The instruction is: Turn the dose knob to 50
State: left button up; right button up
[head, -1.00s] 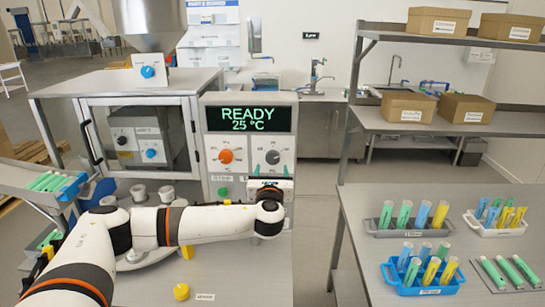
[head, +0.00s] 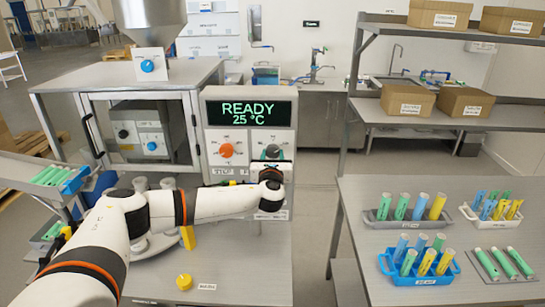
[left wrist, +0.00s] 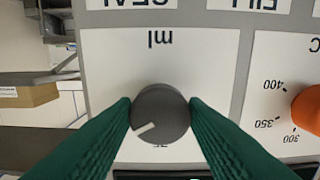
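The dose knob (left wrist: 160,113) is a grey round knob on a white plate marked "ml". In the left wrist view the plate is upside down, and the knob's white pointer line is toward its lower left. In the head view the knob (head: 272,152) is on the right of the panel, under the green display (head: 251,113) reading READY 25 °C. My left gripper (left wrist: 160,105) has its green fingers on both sides of the knob, with no gap seen. The fingers and knob hide most of the scale; a number shows below it. My right gripper is out of view.
An orange temperature knob (head: 226,150) is left of the dose knob. A yellow knob (head: 184,282) is on the counter. Tube racks (head: 420,280) stand on the right table, apart from my arm.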

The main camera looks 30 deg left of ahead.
pick_arm(q)
jog(key=shift+f, duration=0.1)
jog(key=shift+f+n+b, duration=0.15)
jog(key=shift+n+b, duration=0.55)
jog(key=shift+b, duration=0.1)
jog(key=n+b, duration=0.2)
jog(key=n, duration=0.1)
jog(key=shift+b, duration=0.4)
jog(key=n+b, duration=0.2)
jog(key=n, duration=0.2)
jog(key=shift+d+b, duration=0.1)
jog(key=shift+b, duration=0.3)
jog(key=n+b, duration=0.2)
jog(key=n, duration=0.1)
jog(key=shift+n, duration=0.4)
jog(key=n+b, duration=0.4)
jog(key=n, duration=0.4)
jog(key=n+b, duration=0.2)
jog(key=n, duration=0.1)
jog(key=shift+r+n, duration=0.25)
jog(key=shift+n, duration=0.05)
jog(key=shift+b, duration=0.3)
